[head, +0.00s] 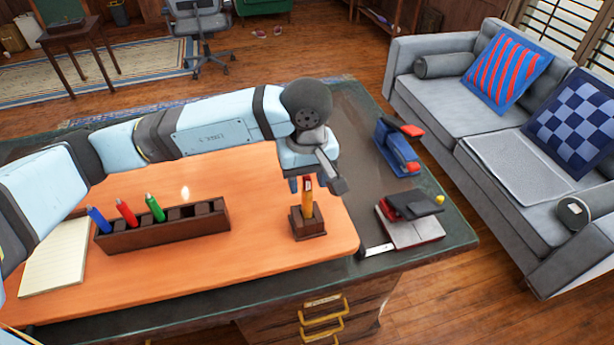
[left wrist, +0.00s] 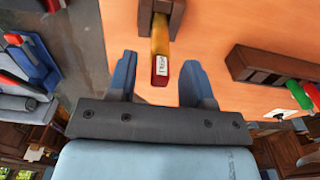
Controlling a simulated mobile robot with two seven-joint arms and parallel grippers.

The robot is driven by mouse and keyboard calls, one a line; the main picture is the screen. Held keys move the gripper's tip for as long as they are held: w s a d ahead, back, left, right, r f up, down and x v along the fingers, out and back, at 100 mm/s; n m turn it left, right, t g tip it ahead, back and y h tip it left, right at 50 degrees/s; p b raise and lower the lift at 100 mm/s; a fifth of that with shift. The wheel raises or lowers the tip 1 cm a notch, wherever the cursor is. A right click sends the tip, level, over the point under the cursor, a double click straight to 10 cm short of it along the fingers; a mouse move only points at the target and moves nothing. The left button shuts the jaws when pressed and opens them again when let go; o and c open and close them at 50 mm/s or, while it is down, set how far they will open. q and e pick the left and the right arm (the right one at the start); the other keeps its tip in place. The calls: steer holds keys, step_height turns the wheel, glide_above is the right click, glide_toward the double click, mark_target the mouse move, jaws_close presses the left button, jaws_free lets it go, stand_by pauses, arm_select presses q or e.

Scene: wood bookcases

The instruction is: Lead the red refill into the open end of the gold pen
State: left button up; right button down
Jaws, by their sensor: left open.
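The gold pen (head: 309,208) stands upright in a small dark wooden stand (head: 308,228) on the orange mat. The red refill (head: 307,184) is at the pen's upper end, in line with it; how deep it sits inside is hard to tell. In the left wrist view the refill (left wrist: 160,73) shows a white label, with the gold barrel (left wrist: 161,40) behind it. My left gripper (head: 302,184) is just above the stand. Its blue fingers (left wrist: 160,68) are open on either side of the refill, with a visible gap to each side. My right gripper is not in view.
A dark wooden rack (head: 165,232) with a blue, a red and a green pen stands at the left. A notepad (head: 55,258) lies beyond it. A blue-and-red stapler-like object (head: 398,150) and a stacked book (head: 412,228) lie at the right. The mat's front is clear.

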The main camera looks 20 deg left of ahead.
arm_select(q)
step_height(320, 180, up, 14)
steer(key=shift+b, duration=0.3)
steer(key=shift+s+f, duration=0.1)
steer(key=shift+f, duration=0.05)
stand_by(0.4)
